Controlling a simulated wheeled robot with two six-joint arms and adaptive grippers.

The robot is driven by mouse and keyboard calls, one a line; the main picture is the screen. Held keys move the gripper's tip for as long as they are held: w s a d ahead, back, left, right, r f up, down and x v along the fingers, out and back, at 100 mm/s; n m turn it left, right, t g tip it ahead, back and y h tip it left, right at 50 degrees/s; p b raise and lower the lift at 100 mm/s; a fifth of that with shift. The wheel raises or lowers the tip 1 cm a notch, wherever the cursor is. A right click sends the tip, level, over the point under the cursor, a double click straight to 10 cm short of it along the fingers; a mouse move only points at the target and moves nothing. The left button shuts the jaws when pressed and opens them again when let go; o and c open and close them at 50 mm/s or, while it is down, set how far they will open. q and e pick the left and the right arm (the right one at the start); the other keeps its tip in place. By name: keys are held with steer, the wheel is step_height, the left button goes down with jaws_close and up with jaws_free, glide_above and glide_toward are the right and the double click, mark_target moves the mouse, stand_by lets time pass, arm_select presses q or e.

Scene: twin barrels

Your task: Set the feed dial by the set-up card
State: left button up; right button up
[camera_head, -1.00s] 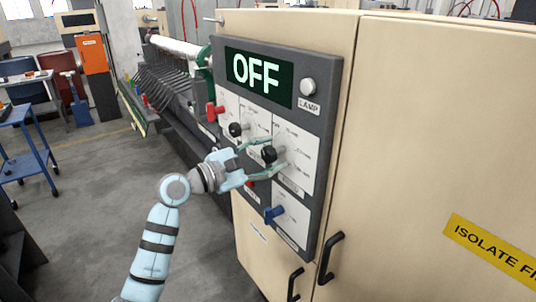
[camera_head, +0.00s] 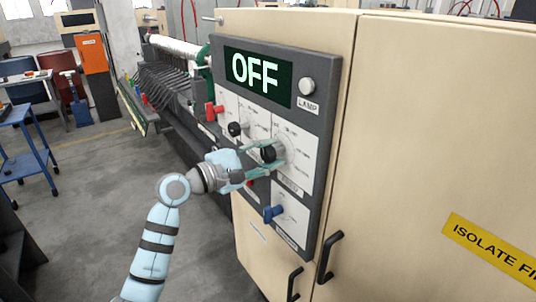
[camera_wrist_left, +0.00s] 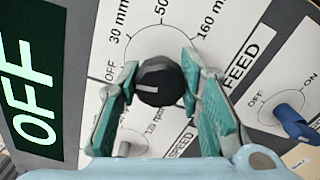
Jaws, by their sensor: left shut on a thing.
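The feed dial (camera_head: 268,153) is a black knob on the grey control panel (camera_head: 318,125). My left gripper (camera_head: 278,158) is shut on it, one finger on each side. The left wrist view shows the dial (camera_wrist_left: 158,82) between the green-padded fingers, with a pale pointer mark towards its left, on the OFF side. Printed marks around it include OFF, 30 mm and 160 mm; another mark is cut off by the frame edge. The display (camera_head: 258,76) reads OFF. I cannot make out a set-up card. My right gripper is not in view.
Close by on the panel are another black knob (camera_head: 235,129), a red knob (camera_head: 214,110), a blue switch (camera_head: 273,213) and a lamp (camera_head: 307,87). Black handles (camera_head: 330,257) stick out from the beige cabinet below. Open floor lies to the left.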

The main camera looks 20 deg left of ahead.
arm_select(q)
steer(key=m, duration=0.2)
steer(key=shift+f+m, duration=0.2)
steer(key=shift+m, duration=0.2)
steer(key=m+b, duration=0.1)
steer(key=m, duration=0.2)
steer(key=shift+f+m+b, duration=0.1)
steer(key=shift+m+b, duration=0.2)
steer(key=shift+b, duration=0.05)
steer(key=m+b, duration=0.2)
steer(key=m, duration=0.4)
steer(key=shift+f+b, duration=0.1)
steer(key=shift+b, duration=0.3)
steer(key=m+b, duration=0.1)
steer(key=m, duration=0.3)
steer(key=shift+b, duration=0.4)
steer(key=m+b, duration=0.1)
steer(key=m, duration=0.2)
steer(key=shift+f+m+b, duration=0.1)
steer(key=shift+m+b, duration=0.2)
steer(key=shift+b, duration=0.1)
steer(key=m+b, duration=0.1)
steer(key=m, duration=0.2)
steer(key=shift+w+b, duration=0.1)
steer(key=shift+b, duration=0.2)
steer(key=shift+m+b, duration=0.5)
steer(key=shift+m, duration=1)
